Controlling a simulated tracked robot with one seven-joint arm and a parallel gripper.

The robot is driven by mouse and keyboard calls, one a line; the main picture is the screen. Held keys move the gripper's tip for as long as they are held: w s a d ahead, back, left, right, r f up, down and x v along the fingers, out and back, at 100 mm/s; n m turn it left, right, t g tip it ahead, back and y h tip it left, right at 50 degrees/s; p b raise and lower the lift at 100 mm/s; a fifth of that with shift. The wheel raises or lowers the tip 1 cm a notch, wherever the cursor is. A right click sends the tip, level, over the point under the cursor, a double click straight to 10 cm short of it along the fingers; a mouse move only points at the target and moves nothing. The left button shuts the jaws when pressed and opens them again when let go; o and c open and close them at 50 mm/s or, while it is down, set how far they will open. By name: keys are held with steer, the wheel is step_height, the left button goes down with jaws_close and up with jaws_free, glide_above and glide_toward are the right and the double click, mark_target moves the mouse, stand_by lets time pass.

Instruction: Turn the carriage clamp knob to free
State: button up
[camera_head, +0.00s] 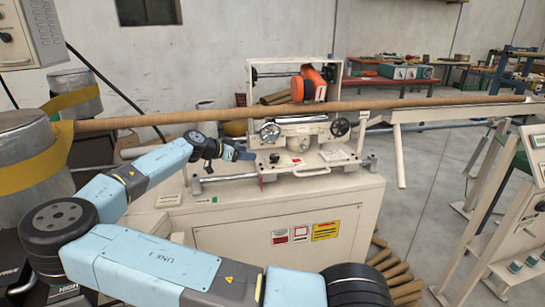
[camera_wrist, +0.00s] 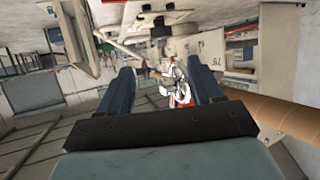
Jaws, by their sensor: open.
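The carriage (camera_head: 300,160) is a cream machine unit with an orange part on top, standing on the cream cabinet in the head view. Its front carries a round metal knob (camera_head: 270,132), a black-rimmed handwheel (camera_head: 340,127) and a small black knob (camera_head: 274,158). I cannot tell which is the clamp knob, or its setting. My gripper (camera_head: 246,154) is just left of the carriage front, apart from the small black knob. In the wrist view my gripper (camera_wrist: 163,78) is open, two dark fingers with nothing held between them. No knob can be made out clearly there.
A long brown tube (camera_head: 400,103) runs across the machine above my gripper; it also shows in the wrist view (camera_wrist: 280,112). A white handle (camera_head: 312,172) sticks out at the carriage front. The cabinet (camera_head: 280,225) stands below. A cream control stand (camera_head: 505,190) is at right.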

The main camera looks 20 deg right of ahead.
mark_target(273, 155)
steer(key=x, duration=1.3)
steer(key=shift+w+d+f, duration=0.15)
steer(key=shift+w+d, duration=0.05)
steer(key=shift+d, duration=0.1)
steer(key=shift+c, duration=0.2)
